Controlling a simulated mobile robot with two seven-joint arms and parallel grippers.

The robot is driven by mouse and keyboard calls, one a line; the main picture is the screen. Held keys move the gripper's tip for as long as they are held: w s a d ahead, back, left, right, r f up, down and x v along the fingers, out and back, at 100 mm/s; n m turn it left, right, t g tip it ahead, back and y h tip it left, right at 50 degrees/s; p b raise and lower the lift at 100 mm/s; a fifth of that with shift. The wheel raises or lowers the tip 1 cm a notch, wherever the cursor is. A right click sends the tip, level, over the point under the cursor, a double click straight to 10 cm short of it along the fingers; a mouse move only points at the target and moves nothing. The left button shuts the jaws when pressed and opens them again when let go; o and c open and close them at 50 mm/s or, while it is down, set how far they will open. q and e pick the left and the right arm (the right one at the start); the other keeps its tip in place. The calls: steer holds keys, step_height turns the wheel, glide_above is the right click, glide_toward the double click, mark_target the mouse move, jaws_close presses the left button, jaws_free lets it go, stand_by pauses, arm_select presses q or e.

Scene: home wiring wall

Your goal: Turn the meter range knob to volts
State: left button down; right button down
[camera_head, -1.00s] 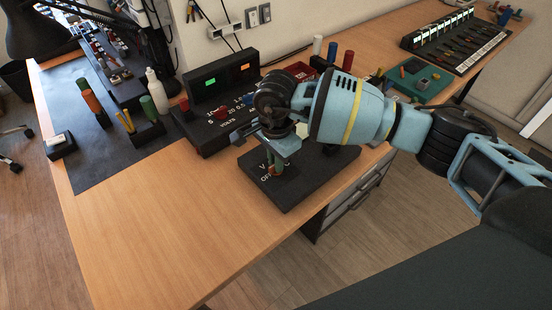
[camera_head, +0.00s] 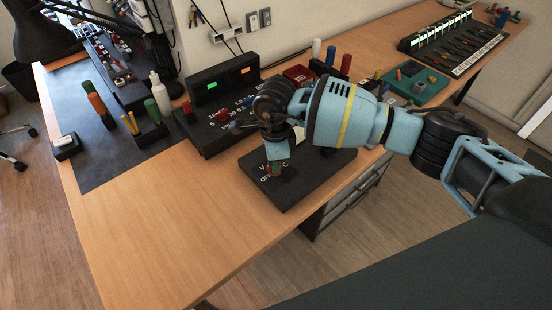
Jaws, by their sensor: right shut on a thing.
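The meter (camera_head: 300,187) is a flat black box on the wooden bench near its front edge, with white markings, a "V" and "OFF" among them, at its left side. My right gripper (camera_head: 276,166) comes down over the meter from the right and is shut on the range knob (camera_head: 275,172). Which mark the knob points to cannot be told. The arm hides the back of the meter. My left gripper is not in view.
Behind the meter stands a black power supply (camera_head: 216,137) with green and orange displays. A white bottle (camera_head: 158,92) and colored tools in a dark holder (camera_head: 150,133) stand to the left. The bench (camera_head: 170,220) is clear in front left.

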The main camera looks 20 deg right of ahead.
steer(key=m+p, duration=0.1)
steer(key=m, duration=0.3)
steer(key=shift+r+p, duration=0.2)
steer(key=shift+p, duration=0.15)
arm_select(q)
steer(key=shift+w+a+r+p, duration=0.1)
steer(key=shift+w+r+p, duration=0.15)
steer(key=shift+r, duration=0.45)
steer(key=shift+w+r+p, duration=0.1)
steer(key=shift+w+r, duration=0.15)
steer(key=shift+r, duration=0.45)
arm_select(e)
steer(key=shift+f+m, duration=0.1)
steer(key=shift+m, duration=0.8)
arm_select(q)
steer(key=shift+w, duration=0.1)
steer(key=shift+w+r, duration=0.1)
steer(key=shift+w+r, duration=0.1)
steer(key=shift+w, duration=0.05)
arm_select(e)
steer(key=c, duration=1.5)
jaws_free()
step_height(320, 180, up, 6)
steer(key=shift+r, duration=0.9)
